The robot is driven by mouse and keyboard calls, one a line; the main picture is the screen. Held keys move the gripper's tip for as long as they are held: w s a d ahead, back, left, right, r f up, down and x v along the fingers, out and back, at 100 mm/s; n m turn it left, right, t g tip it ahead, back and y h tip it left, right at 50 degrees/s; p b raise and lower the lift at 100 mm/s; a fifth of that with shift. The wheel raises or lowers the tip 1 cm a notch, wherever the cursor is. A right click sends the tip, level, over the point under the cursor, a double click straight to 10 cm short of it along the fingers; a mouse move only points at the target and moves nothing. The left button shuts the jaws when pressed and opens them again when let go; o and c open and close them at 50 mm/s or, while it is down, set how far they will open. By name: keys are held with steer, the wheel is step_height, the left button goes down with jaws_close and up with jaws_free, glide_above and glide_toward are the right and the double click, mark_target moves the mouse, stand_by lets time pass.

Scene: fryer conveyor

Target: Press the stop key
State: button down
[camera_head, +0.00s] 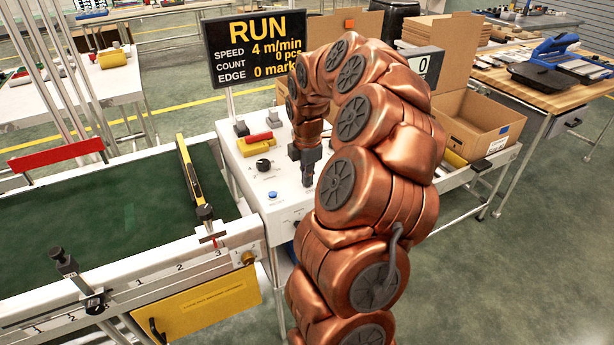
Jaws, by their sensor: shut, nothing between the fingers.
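My gripper (308,182) is dark, points down and is shut and empty. It is over the right part of the white control panel (246,182); I cannot tell whether its tip touches the surface. The panel carries a black knob (263,165) and a blue button (272,195), both left of the gripper. Another dark knob at the panel's front is partly hidden by my arm. I cannot make out a key marked stop; my arm covers the panel's right side.
A green conveyor belt (100,215) with a yellow-black bar (189,172) lies left of the panel. An open cardboard box (480,120) stands right of my arm. The floor at right is clear.

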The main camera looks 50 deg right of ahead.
steer(key=shift+s+a+f, duration=0.2)
steer(key=shift+a+f, duration=0.05)
steer(key=shift+f, duration=0.4)
steer(key=shift+w+r, duration=0.1)
steer(key=shift+r, duration=0.45)
step_height(320, 180, up, 14)
steer(key=shift+r+p, duration=0.15)
steer(key=shift+p, duration=0.3)
steer(key=s+a+b, duration=0.4)
steer(key=s, duration=0.8)
steer(key=s+a+b, duration=0.4)
steer(key=s, duration=0.8)
steer(key=shift+a, duration=0.15)
